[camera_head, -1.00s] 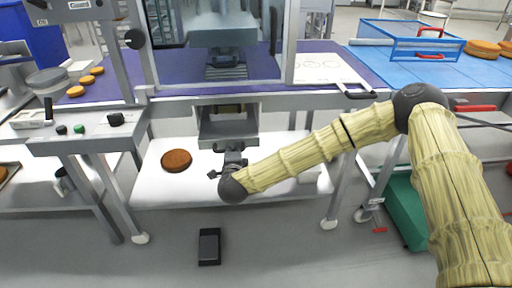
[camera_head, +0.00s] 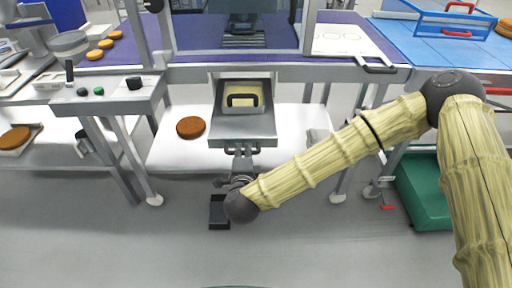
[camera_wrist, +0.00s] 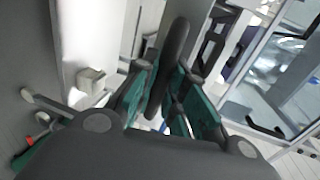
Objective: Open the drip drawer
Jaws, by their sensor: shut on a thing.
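The drip drawer (camera_head: 231,133) is a grey metal tray pulled out below the machine's tabletop. A pale container with a dark handle (camera_head: 243,101) sits in its back part. The drawer's dark bar handle (camera_head: 257,151) is at its front. My gripper (camera_head: 243,158) is at this handle, in front of the drawer. In the wrist view, my gripper (camera_wrist: 160,95) has its green-lined fingers closed around the dark bar. My wrist hides part of the drawer front.
A brown round (camera_head: 190,127) lies on the white lower shelf (camera_head: 170,156) left of the drawer. A small black box (camera_head: 218,215) is on the floor below my wrist. A green crate (camera_head: 424,190) stands on the right. Open floor lies in front.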

